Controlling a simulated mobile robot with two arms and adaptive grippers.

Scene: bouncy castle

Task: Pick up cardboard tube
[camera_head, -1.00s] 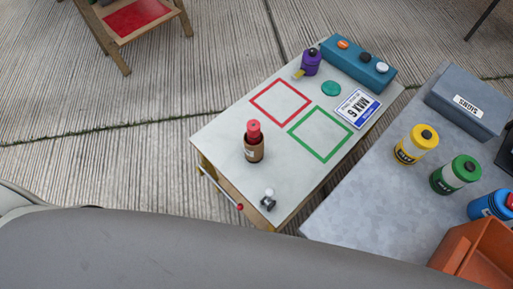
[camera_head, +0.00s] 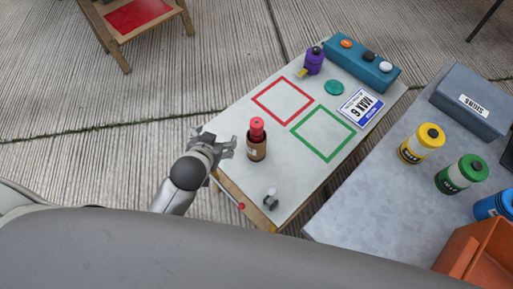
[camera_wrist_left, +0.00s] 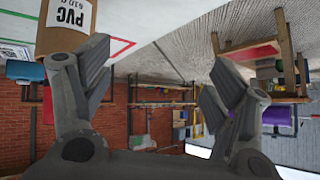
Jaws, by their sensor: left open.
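In the left wrist view the tube (camera_wrist_left: 64,18) shows at the upper left with a "PVC" label, cut off by the frame edge. My left gripper (camera_head: 229,147) is at the table's left edge, just left of the tube. Its fingers are spread with nothing between them, as the left wrist view (camera_wrist_left: 160,75) also shows. The tube lies outside the space between the fingers. My right gripper is not in view.
The table top (camera_head: 228,120) holds a red square outline, a green square outline, a purple bottle (camera_head: 314,60), a teal button box (camera_head: 362,63) and a small grey object (camera_head: 271,198). A grey table (camera_head: 365,205) at right carries several bottles and an orange bin (camera_head: 475,255).

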